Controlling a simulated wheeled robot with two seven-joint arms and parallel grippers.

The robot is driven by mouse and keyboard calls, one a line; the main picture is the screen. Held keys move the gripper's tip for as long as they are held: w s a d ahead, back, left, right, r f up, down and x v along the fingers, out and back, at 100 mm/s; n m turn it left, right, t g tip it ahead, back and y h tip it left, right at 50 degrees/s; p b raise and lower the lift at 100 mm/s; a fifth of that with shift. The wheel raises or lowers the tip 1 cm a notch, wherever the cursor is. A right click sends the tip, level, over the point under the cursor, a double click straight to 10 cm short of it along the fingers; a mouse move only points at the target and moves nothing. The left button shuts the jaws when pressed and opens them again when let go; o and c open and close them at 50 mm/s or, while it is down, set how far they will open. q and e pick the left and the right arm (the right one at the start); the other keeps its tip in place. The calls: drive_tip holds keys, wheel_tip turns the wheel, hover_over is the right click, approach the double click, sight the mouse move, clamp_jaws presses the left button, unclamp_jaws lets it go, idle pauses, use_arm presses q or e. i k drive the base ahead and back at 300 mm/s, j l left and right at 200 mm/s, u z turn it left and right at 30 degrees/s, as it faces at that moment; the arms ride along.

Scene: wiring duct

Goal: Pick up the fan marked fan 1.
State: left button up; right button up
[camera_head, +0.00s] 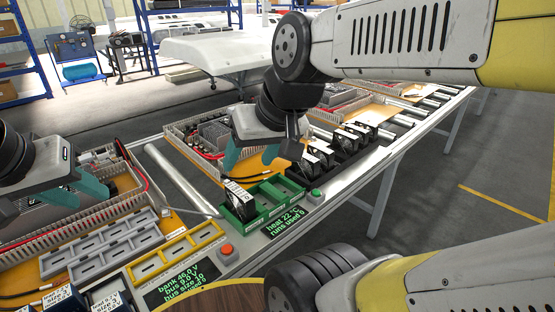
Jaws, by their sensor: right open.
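Several black fans with pale labels stand in a black rack (352,158) right of centre; the nearest fan (318,153) is at the rack's left end. Their markings are too small to read, so I cannot tell which is fan 1. Another dark block with white marks (239,200), possibly a fan, stands in a green tray (268,205). My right gripper (251,157) is open and empty, its teal fingers pointing down above and behind the green tray, left of the rack. My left gripper (78,191) has its teal fingers apart, over the grey duct at the left.
A grey tray (103,250) and a yellow frame (178,255) lie at front left. Two displays, a red button (226,249) and a green button (316,193) line the front edge. Labelled dark blocks (66,299) stand at bottom left. A metal roller (182,181) lies between the panels.

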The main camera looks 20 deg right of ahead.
sight(310, 171)
drive_tip(key=i+l, duration=0.1)
drive_tip(key=l, duration=0.3)
drive_tip(key=i+l, duration=0.1)
drive_tip(key=l, duration=0.65)
drive_tip(key=i+l, duration=0.15)
drive_tip(key=l, duration=0.2)
